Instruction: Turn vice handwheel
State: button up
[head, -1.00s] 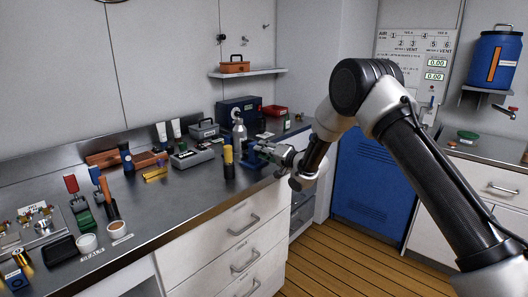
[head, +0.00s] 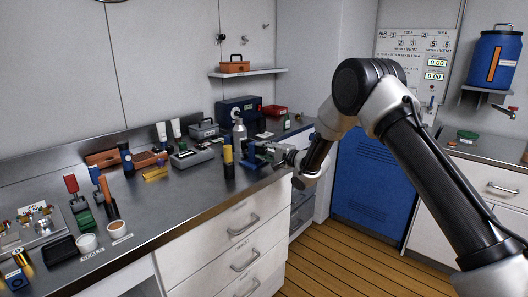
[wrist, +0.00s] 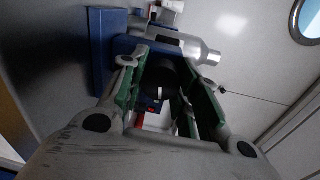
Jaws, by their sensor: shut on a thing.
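The blue vice (head: 250,160) stands at the right front edge of the steel bench, and its blue body also shows in the wrist view (wrist: 103,48). My gripper (head: 272,153) reaches it from the right. In the wrist view my gripper's two green-padded fingers (wrist: 160,88) lie either side of a dark round handwheel (wrist: 158,78) with a white mark, shut on it. The fingers hide the wheel's sides. In the head view the wheel is hidden by my gripper.
A black and yellow cylinder (head: 228,162) stands just left of the vice, and a grey bottle (head: 239,133) behind it. Drawers (head: 240,225) lie below; wooden floor (head: 340,250) is clear.

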jog(key=shift+d+f, duration=0.1)
dwell(0.3)
jog(key=o, duration=1)
jog(key=v, duration=1.2)
